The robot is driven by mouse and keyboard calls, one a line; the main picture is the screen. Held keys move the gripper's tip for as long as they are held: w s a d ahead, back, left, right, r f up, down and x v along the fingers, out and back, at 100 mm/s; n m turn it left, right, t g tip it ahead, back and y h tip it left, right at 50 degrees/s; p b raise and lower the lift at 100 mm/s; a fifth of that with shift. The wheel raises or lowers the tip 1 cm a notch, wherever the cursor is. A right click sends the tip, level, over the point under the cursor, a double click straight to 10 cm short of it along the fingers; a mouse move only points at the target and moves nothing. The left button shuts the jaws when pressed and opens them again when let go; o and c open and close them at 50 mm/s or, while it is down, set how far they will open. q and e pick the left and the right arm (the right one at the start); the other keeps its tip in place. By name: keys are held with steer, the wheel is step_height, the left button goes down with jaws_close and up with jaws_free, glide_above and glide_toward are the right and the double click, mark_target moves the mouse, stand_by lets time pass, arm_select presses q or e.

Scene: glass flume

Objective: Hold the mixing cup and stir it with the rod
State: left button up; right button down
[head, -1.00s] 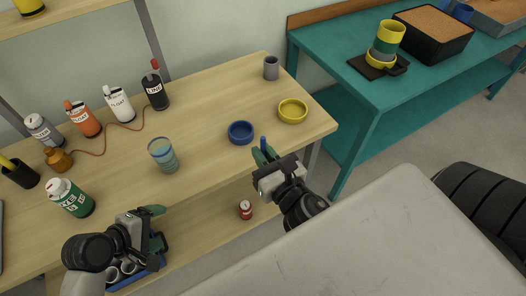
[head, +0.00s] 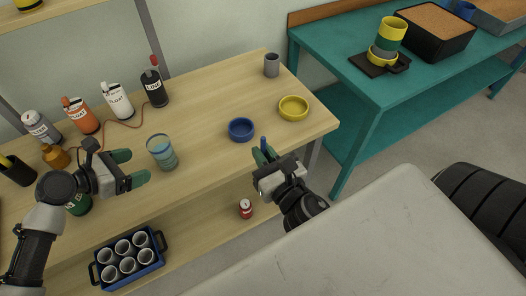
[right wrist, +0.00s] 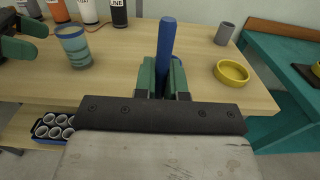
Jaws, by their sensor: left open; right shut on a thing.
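The mixing cup (head: 162,152), clear with teal-blue contents, stands upright on the wooden bench; it also shows in the right wrist view (right wrist: 73,47). My left gripper (head: 136,168) is open and empty, just left of the cup, with its green fingers pointing toward it and apart from it. My right gripper (head: 266,156) is shut on the blue rod (right wrist: 166,42), which stands up between its green fingers in the right wrist view. The right gripper is at the bench's front edge, right of the cup. The rod's lower part is hidden by the gripper.
A blue bowl (head: 241,129), a yellow bowl (head: 294,108) and a grey cup (head: 271,65) stand right of the mixing cup. Several bottles, including a black one (head: 155,88), line the back left. A blue crate of cups (head: 128,258) sits below the bench top.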

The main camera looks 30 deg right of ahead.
mark_target(158, 158)
arm_select(q)
steer(key=b+x, duration=0.3)
steer(key=x, duration=0.1)
steer(key=shift+d+f, duration=0.15)
steer(key=shift+f, duration=0.15)
arm_select(e)
step_height(158, 158, down, 4)
steer(key=shift+f, duration=0.1)
arm_select(q)
steer(key=x, duration=0.1)
steer(key=p+x, duration=0.1)
steer(key=shift+w+d+r, duration=0.1)
steer(key=shift+w+d, duration=0.05)
steer(key=shift+d, duration=0.2)
steer(key=shift+w+d+f, duration=0.15)
steer(key=shift+d+f, duration=0.15)
steer(key=shift+d, duration=0.1)
arm_select(e)
steer(key=shift+w+r, duration=0.1)
steer(key=shift+r, duration=0.65)
arm_select(q)
steer(key=c, duration=0.6)
